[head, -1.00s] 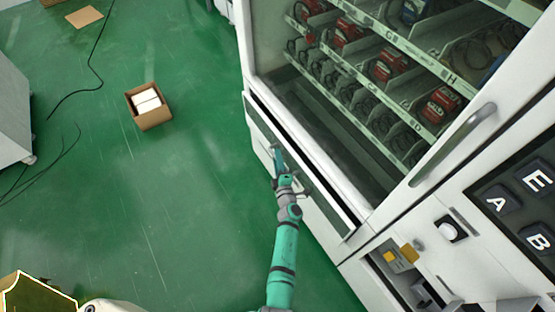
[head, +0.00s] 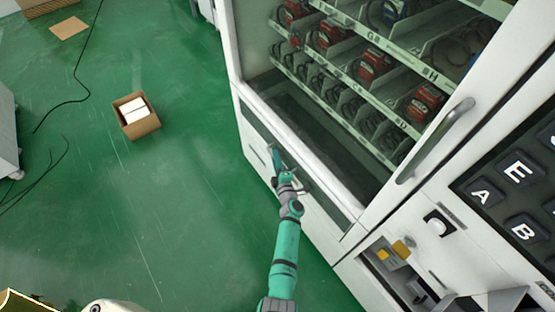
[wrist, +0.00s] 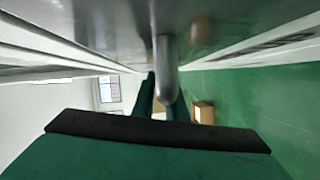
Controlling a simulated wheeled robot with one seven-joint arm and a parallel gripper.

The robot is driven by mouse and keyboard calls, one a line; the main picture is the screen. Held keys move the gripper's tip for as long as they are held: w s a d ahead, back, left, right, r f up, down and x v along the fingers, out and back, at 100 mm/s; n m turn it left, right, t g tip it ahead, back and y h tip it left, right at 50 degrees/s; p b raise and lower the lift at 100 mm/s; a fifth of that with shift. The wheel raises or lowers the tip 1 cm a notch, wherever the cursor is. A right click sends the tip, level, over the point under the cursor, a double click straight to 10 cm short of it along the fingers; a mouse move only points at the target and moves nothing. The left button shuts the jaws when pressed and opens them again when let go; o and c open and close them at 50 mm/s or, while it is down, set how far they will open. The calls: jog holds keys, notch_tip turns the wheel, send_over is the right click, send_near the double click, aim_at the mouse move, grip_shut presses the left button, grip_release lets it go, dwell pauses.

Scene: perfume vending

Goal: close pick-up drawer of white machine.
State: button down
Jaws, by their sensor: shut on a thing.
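The white machine (head: 385,225) stands at the right of the head view. Its pick-up drawer (head: 262,158) is low on the front, with a dark panel along its top. The drawer front looks about flush with the machine; I cannot tell if a small gap is left. My teal gripper (head: 278,162) is at the drawer front, shut on the drawer's handle (head: 303,187). In the wrist view the grey metal handle (wrist: 165,65) runs in between my gripper's dark fingers (wrist: 165,98). My gripper partly hides the handle and the drawer's middle.
A brown box (head: 136,116) with white packs in it sits on the green floor at the left. Black cables lie farther left. A long door handle (head: 436,138) sticks out above the drawer on the right.

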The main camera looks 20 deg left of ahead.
jog(key=shift+w+d, duration=0.2)
jog(key=c, duration=1.8)
grip_release()
jog(key=shift+o, duration=0.2)
jog(key=shift+s, duration=0.15)
jog(key=v, duration=1)
jog(key=shift+s, duration=0.3)
jog(key=shift+d, duration=0.15)
jog(key=s+d+r+m+t+h, duration=0.1)
jog(key=s+d+r+m+h, duration=0.2)
jog(key=s, duration=0.5)
jog(key=s+d+r+m+t+h, duration=0.1)
jog(key=s+d+r+m, duration=0.1)
jog(key=s+d+m, duration=0.45)
jog(key=s+d+r+m+t+h, duration=0.1)
jog(key=s+d+r+m+h, duration=0.15)
jog(key=s, duration=0.65)
jog(key=s+d+r+m+h, duration=0.1)
jog(key=s+d+r+m, duration=0.1)
jog(key=s+r+m, duration=0.3)
jog(key=s+d+r+m+g+h, duration=0.1)
jog(key=s+d+r+m+h, duration=0.1)
jog(key=s+r+m, duration=0.3)
jog(key=s+d+r, duration=0.1)
jog(key=s+r, duration=0.3)
jog(key=s, duration=0.1)
jog(key=shift+s+d+r+m+g, duration=0.2)
jog(key=shift+s+r+m+g, duration=0.1)
jog(key=shift+m, duration=0.1)
